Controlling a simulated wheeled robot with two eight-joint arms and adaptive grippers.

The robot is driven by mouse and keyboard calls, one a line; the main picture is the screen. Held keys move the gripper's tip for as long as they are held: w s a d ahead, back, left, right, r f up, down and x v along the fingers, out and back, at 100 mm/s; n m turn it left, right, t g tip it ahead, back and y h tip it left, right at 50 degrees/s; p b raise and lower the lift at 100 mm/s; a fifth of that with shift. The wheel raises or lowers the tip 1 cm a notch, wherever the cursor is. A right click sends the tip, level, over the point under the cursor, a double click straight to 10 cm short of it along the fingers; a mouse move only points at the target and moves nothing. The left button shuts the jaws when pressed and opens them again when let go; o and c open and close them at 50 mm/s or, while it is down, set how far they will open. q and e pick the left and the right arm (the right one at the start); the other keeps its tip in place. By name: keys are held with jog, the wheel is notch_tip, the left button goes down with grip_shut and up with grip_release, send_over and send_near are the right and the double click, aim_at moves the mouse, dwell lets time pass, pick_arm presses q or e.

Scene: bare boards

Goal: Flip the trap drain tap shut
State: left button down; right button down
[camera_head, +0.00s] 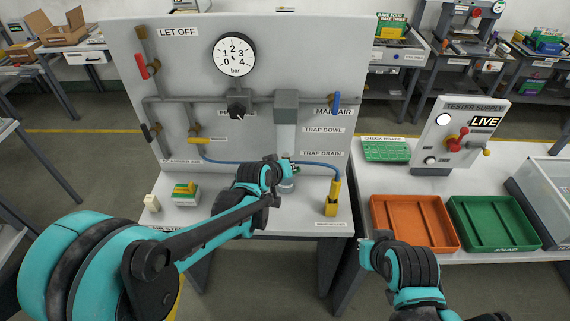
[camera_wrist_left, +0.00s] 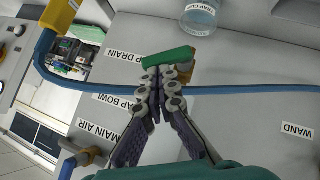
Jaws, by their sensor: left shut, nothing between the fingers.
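The trap drain tap shows in the left wrist view as a green lever (camera_wrist_left: 168,58), lying across the picture at a slight tilt. In the head view only a small bit of green (camera_head: 293,164) shows beside my left gripper (camera_head: 284,170), under the TRAP DRAIN label (camera_head: 322,154). My left gripper is shut and empty, its fingertips (camera_wrist_left: 167,76) right at the lever; I cannot tell whether they touch. The tap's body is mostly hidden. The clear trap cup (camera_wrist_left: 200,18) is near the lever. My right gripper (camera_head: 376,244) is near the orange tray, its fingers unclear.
A blue hose (camera_head: 318,164) runs close by the tap to a yellow-ended wand (camera_head: 332,199) in a holder at the right. The upright panel (camera_head: 180,75) carries a gauge (camera_head: 234,55) and other valves. Orange (camera_head: 380,218) and green (camera_head: 470,213) trays lie on the right bench.

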pick_arm(q)
jog(key=shift+d+f+m+y, duration=0.3)
jog(key=shift+d+m+y, duration=0.3)
jog(key=shift+y, duration=0.5)
jog(key=shift+a, duration=0.1)
jog(key=shift+r+p, duration=0.65)
jog(key=shift+r, duration=0.15)
